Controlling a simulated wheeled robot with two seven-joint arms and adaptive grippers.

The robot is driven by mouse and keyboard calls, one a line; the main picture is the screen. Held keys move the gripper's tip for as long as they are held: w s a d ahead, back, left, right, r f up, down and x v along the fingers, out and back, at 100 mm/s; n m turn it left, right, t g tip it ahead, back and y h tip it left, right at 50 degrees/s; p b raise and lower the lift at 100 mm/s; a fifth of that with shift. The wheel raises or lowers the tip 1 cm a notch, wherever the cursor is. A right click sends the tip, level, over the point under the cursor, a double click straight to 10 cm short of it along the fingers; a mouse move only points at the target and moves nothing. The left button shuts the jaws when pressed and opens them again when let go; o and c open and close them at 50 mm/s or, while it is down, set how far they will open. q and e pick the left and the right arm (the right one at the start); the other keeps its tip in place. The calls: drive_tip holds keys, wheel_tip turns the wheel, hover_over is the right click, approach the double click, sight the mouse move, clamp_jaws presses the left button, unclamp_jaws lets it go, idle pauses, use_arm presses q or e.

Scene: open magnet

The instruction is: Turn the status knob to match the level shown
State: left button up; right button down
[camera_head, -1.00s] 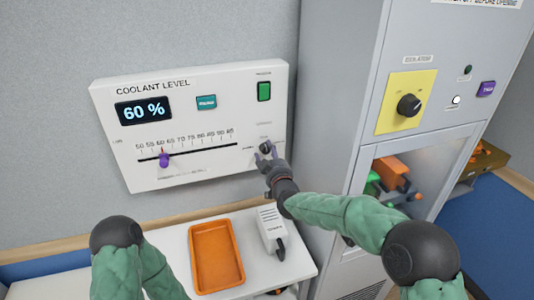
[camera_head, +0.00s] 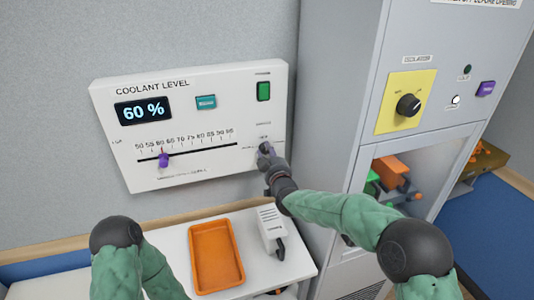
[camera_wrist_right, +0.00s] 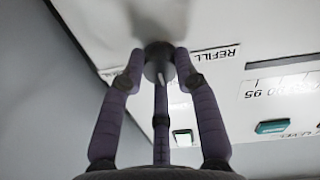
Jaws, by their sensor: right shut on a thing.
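The coolant panel (camera_head: 200,165) is on the wall, and its display (camera_head: 143,111) reads 60 %. A purple slider (camera_head: 164,160) stands near the 60 mark on its scale. The status knob (camera_wrist_right: 158,58) is a dark round knob with a pale pointer line, beside a REFILL label in the right wrist view. My right gripper (camera_head: 266,155) is at the panel's lower right, and it also shows in the right wrist view (camera_wrist_right: 160,72) with its fingers shut around the knob. In the head view the gripper mostly hides the knob. My left gripper is out of the head view.
A teal button (camera_head: 206,102) and a green switch (camera_head: 264,91) are on the panel. An orange tray (camera_head: 216,258) and a white device (camera_head: 271,228) are on the table below. A grey cabinet with a yellow isolator plate (camera_head: 391,114) stands close on the right.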

drive_tip(key=shift+r+n, duration=0.15)
drive_tip(key=shift+n, duration=0.35)
drive_tip(key=shift+a+n+b, duration=0.1)
drive_tip(key=shift+n+b, duration=0.25)
drive_tip(key=shift+n, duration=0.75)
drive_tip(key=n, duration=0.3)
drive_tip(key=shift+n, duration=0.3)
drive_tip(key=n+b, duration=0.1)
drive_tip(key=n, duration=0.3)
drive_tip(key=shift+n, duration=0.3)
drive_tip(key=shift+n+y, duration=0.3)
drive_tip(key=shift+n, duration=1.6)
drive_tip(key=shift+f, duration=0.2)
drive_tip(key=c, duration=0.9)
unclamp_jaws()
drive_tip(key=shift+a, duration=0.1)
